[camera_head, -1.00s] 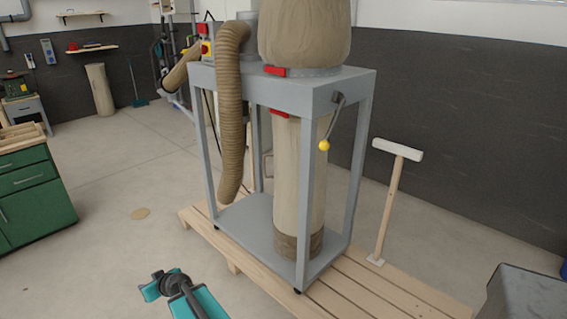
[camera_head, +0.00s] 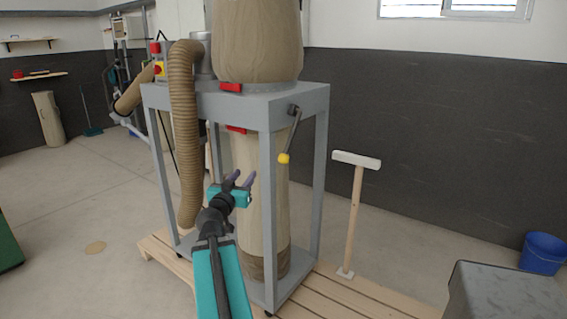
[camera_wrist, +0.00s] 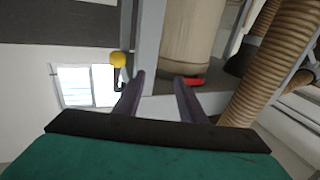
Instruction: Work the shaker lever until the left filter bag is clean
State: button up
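The shaker lever (camera_head: 291,137) is a dark rod with a yellow knob (camera_head: 283,158), hanging from the top frame of the grey dust collector (camera_head: 322,110). The knob also shows in the wrist view (camera_wrist: 118,59), left of the fingers. The upper filter bag (camera_head: 256,40) is beige and bulging, held by a red clamp. A lower beige bag (camera_head: 272,200) hangs inside the frame. My gripper (camera_head: 241,180) is open and empty, in front of the lower bag, below and left of the knob and apart from it. Only one upper bag shows.
A ribbed brown hose (camera_head: 184,130) hangs left of the frame. The machine stands on a wooden pallet (camera_head: 345,300). A wooden T-shaped post (camera_head: 355,210) stands to the right. A dark box (camera_head: 505,292) is at lower right, and a blue bucket (camera_head: 543,252) is behind it.

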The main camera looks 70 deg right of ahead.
aim_at(281, 160)
jog(key=s+d+r+m+g, duration=0.1)
jog(key=s+m+g, duration=0.1)
jog(key=s, duration=0.5)
jog(key=shift+s+d+r+g, duration=0.35)
jog(key=shift+d+r+g, duration=0.05)
jog(key=shift+g, duration=0.4)
jog(key=shift+d+r+p, duration=0.2)
jog(key=shift+d+p, duration=0.2)
jog(key=shift+p, duration=0.55)
jog(key=shift+d+p, duration=0.35)
jog(key=shift+p, duration=0.5)
jog(key=d+p, duration=0.1)
jog(key=p, duration=0.2)
jog(key=shift+d, duration=0.1)
jog(key=d, duration=0.3)
jog(key=shift+s+d+f, duration=0.15)
jog(key=shift+d+f, duration=0.05)
jog(key=shift+d, duration=0.1)
jog(key=shift+s+d, duration=0.2)
jog(key=shift+d, duration=1.7)
jog(key=shift+s+d, duration=0.15)
jog(key=shift+d, duration=1.7)
grip_shut()
